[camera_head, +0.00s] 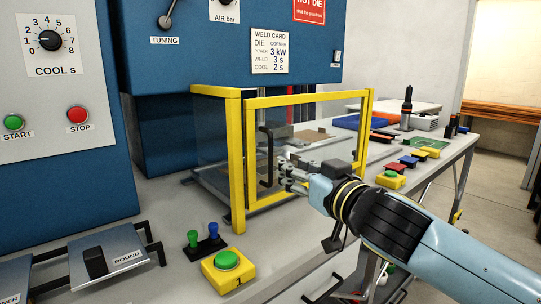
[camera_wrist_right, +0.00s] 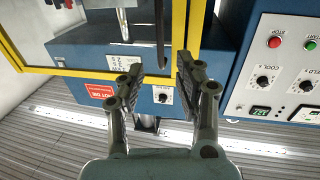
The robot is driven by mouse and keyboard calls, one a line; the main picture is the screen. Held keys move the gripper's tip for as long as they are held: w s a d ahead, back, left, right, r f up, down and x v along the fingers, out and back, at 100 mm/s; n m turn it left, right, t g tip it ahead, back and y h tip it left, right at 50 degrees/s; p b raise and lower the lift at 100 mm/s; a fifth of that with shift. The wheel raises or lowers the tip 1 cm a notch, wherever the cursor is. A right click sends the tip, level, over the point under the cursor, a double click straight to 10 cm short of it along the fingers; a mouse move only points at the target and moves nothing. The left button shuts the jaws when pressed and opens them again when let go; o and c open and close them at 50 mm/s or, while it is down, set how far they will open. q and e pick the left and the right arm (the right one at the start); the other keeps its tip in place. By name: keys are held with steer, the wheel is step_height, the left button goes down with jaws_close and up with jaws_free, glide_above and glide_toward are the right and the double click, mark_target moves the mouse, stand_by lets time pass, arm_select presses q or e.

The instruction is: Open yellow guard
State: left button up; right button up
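The yellow guard (camera_head: 234,160) is a yellow frame with clear panels around the welder's work area, in the middle of the head view. Its front door frame (camera_head: 310,99) lies close against the left post and looks shut. A black upright bar handle (camera_head: 266,158) is on the door's left side. My right gripper (camera_head: 284,172) is just right of the handle, at its lower half. In the right wrist view, the fingers (camera_wrist_right: 160,68) are apart and empty, with the handle (camera_wrist_right: 160,30) beyond the gap between them. Whether they touch it is unclear. My left gripper is not in view.
A fixture marked ROUND (camera_head: 108,260) is at lower left. Blue and red trays and small boxes (camera_head: 409,161) line the table at right.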

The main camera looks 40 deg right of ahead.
mark_target(272, 154)
steer(key=w+p, duration=0.1)
steer(key=w, duration=0.2)
steer(key=w+p, duration=0.1)
steer(key=w, duration=0.2)
steer(key=w+d+p, duration=0.1)
steer(key=w, duration=0.2)
steer(key=shift+r, duration=0.15)
steer(key=shift+w, duration=0.6)
jaws_close()
steer(key=shift+d, duration=0.1)
